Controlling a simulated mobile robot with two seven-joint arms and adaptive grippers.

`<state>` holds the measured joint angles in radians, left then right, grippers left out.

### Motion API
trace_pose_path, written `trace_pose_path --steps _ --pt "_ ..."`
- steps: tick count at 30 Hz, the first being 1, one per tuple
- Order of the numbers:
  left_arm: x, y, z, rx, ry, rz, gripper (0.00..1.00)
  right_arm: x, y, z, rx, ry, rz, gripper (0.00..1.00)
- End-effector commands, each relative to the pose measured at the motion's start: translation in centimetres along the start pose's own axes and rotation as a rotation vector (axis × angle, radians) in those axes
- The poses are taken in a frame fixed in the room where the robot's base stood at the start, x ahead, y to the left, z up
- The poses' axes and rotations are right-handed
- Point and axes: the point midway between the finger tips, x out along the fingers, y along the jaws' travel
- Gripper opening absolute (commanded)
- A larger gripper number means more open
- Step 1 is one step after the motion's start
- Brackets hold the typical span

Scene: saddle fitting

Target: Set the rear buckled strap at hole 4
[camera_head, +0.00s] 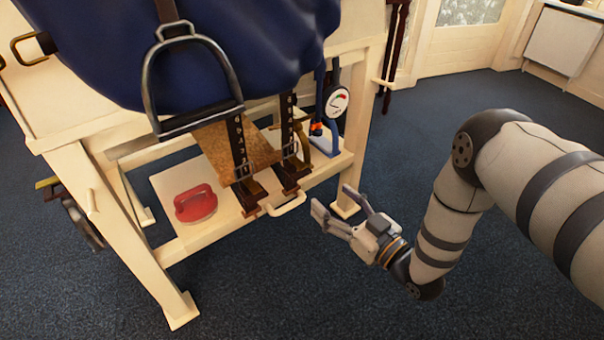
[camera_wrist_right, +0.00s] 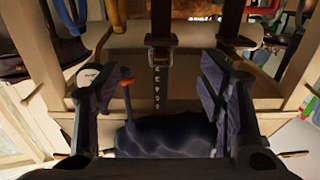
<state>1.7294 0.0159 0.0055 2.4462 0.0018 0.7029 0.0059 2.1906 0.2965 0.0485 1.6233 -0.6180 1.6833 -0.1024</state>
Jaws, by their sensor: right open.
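Two dark straps with brown buckled ends hang below the blue saddle (camera_head: 200,50). One strap (camera_head: 240,145) is left, the other (camera_head: 288,122) right, nearer the gauge; I cannot tell which is the rear one. My right gripper (camera_head: 333,202) is open and empty, right of and apart from the straps. In the right wrist view, one strap (camera_wrist_right: 157,83) with a row of pale numbers and a buckle (camera_wrist_right: 160,42) lies between the open fingers, beyond them. The other strap (camera_wrist_right: 236,28) is to its right. Which hole the buckle pin sits in is too small to tell. My left gripper is not in view.
The cream wooden stand (camera_head: 95,190) frames the straps, with a brown panel (camera_head: 222,150) behind them. A metal stirrup (camera_head: 150,75) hangs at left. A red handled object (camera_head: 195,203) sits on the low shelf. A dial gauge (camera_head: 338,102) stands right. The carpet (camera_head: 290,280) is free in front.

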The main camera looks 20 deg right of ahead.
Motion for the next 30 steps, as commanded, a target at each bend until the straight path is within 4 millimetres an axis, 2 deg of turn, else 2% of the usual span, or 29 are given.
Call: trace_pose_path --steps 9,13,18,25,26,30 --pt "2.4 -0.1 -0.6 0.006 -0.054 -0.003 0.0 7.4 0.0 0.5 0.0 0.0 -0.001 0.63" --pt "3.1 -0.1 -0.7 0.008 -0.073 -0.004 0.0 10.0 0.0 0.4 0.001 -0.001 0.0 0.63" --pt "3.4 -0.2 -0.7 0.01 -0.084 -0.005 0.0 11.5 0.0 0.1 0.0 -0.002 0.001 0.63" --pt "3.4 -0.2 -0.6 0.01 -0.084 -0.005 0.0 11.7 0.0 -0.1 0.0 -0.001 0.001 0.63" --pt "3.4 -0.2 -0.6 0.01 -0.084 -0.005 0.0 11.7 0.0 -0.1 0.0 -0.001 0.001 0.61" --pt "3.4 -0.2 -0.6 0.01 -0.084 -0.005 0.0 11.7 0.0 -0.1 0.0 -0.002 0.001 0.29"
